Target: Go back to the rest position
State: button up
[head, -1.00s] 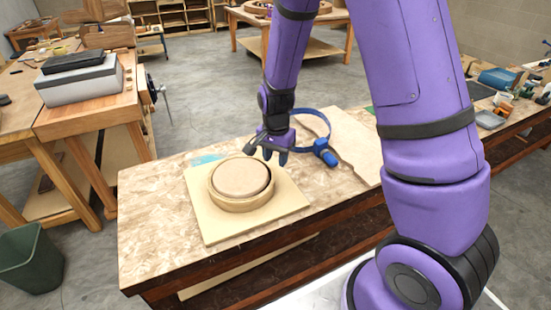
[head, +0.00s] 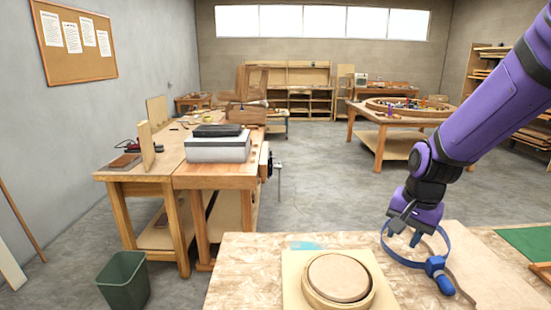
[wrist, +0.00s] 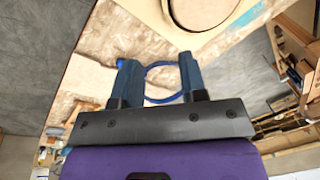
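My gripper (head: 408,232) hangs above the workbench, to the right of the round lamination. In the wrist view my gripper (wrist: 157,62) has its two dark blue fingers apart with nothing held between them. A blue band clamp (head: 437,266) lies on the bench beyond the fingers; its strap loop shows behind the gripper and also between the fingers in the wrist view (wrist: 163,65). A round wooden form with a bent ring (head: 340,280) sits on a pale square board (head: 292,275). The ring's edge is cut off in the wrist view.
The workbench (head: 245,270) has a pale sheet (head: 490,275) and a green mat (head: 528,243) at right. A wooden bench (head: 215,177) with a grey case (head: 218,150) stands at left, a green bin (head: 124,280) on the floor before it. Open floor (head: 320,180) lies behind.

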jog(key=s+d+r+n+t, duration=0.2)
jog(key=s+r+n, duration=0.5)
jog(key=s+r, duration=0.9)
jog(key=s+t, duration=0.1)
jog(key=s, duration=0.2)
jog(key=shift+s+d+r+t+h, duration=0.15)
jog(key=shift+s+t+h, duration=0.15)
jog(key=shift+s+h, duration=0.1)
